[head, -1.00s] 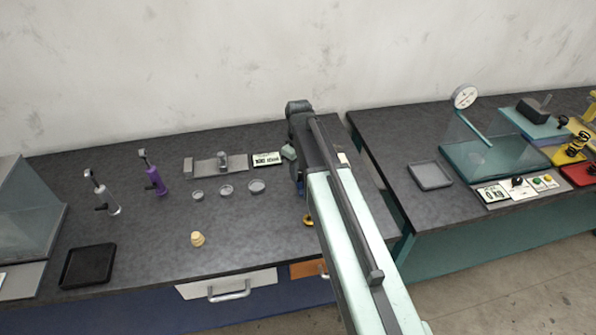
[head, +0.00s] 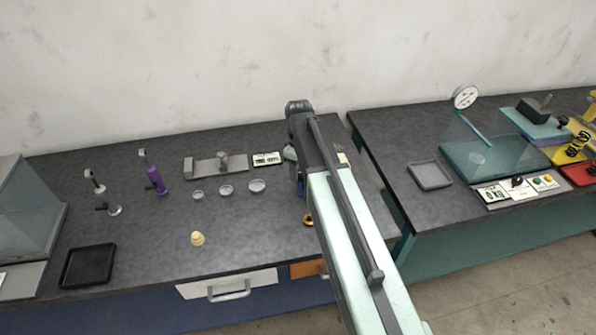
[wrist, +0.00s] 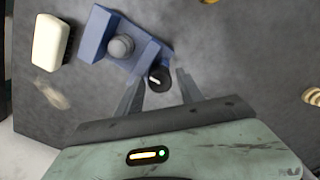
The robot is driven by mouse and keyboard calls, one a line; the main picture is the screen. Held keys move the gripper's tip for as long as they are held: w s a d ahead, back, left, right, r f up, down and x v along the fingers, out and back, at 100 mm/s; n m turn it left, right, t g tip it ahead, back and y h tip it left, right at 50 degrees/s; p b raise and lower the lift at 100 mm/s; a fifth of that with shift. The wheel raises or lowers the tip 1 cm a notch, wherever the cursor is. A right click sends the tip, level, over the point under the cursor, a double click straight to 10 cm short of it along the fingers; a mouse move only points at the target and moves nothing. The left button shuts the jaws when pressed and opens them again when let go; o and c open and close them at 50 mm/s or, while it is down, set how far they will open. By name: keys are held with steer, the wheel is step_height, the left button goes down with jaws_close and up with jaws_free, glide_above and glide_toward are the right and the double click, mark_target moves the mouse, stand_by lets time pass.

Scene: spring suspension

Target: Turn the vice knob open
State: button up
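The blue vice (wrist: 93,36) shows in the wrist view, with a round grey piece (wrist: 121,46) between its jaws. Its black knob (wrist: 159,79) sticks out from the end nearest my gripper. My gripper (wrist: 160,86) is open, with one dark finger on each side of the knob. I cannot tell whether either finger touches it. In the head view my arm hides nearly all of the vice and the gripper.
A cream block (wrist: 52,42) lies left of the vice in the wrist view. In the head view, a yellow ring (head: 308,220) lies beside my arm and a stepped cream piece (head: 197,239) stands farther left. Small round dishes (head: 226,190) and a black tray (head: 88,266) share the grey bench.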

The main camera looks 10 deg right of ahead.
mark_target(299, 173)
stand_by(0.3)
step_height(299, 173, up, 8)
steer(key=p, duration=0.8)
steer(key=shift+f, duration=0.1)
steer(key=shift+f, duration=0.1)
steer(key=s+f+m+b, duration=0.2)
steer(key=s+m, duration=0.2)
steer(key=s, duration=0.3)
steer(key=s+f+m+b, duration=0.2)
steer(key=s+m+b, duration=0.1)
steer(key=s+m, duration=0.2)
steer(key=shift+s+f, duration=0.25)
steer(key=shift+s, duration=0.95)
